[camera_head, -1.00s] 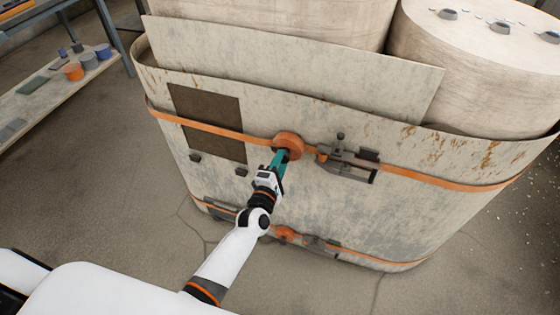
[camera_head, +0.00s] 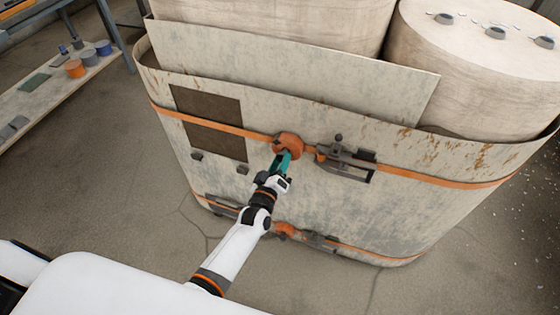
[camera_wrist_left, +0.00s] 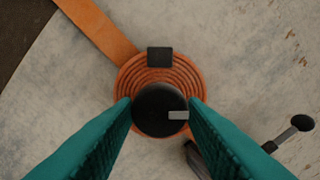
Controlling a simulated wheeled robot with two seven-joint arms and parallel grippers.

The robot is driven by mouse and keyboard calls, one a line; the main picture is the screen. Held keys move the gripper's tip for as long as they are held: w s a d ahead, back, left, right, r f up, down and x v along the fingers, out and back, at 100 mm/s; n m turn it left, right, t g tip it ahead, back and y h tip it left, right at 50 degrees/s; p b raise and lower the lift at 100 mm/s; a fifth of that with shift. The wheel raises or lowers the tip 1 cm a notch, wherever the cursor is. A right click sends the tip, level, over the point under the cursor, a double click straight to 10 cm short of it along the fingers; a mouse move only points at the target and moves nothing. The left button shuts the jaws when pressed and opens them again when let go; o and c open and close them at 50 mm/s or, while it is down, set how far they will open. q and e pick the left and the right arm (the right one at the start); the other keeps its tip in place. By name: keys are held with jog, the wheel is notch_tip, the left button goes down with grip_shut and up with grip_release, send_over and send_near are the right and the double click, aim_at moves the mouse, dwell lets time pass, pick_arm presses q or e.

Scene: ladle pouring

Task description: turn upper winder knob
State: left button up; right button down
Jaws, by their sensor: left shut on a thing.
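The upper winder (camera_head: 289,142) is an orange strap coil on the front of the large pale container. In the left wrist view its black round knob (camera_wrist_left: 159,109) sits in front of the coil and bears a pale grey mark pointing right. My left gripper (camera_head: 287,158) reaches the knob from below in the head view. Its teal fingers (camera_wrist_left: 160,115) are shut on the knob, one on each side. The head view hides most of the knob behind the fingers. My right gripper is not in view.
An orange strap (camera_head: 440,178) runs around the container (camera_head: 330,210). A metal ratchet buckle (camera_head: 345,160) sits just right of the winder. A lower orange winder (camera_head: 285,230) lies below my arm. A shelf with cups (camera_head: 75,68) stands at left.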

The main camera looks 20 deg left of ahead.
pick_arm(q)
jog(key=shift+f+m+p, duration=0.1)
jog(key=shift+m+p, duration=0.55)
jog(key=shift+m, duration=3.05)
jog(key=o, duration=1)
jog(key=s, duration=1.2)
jog(key=shift+a, duration=0.15)
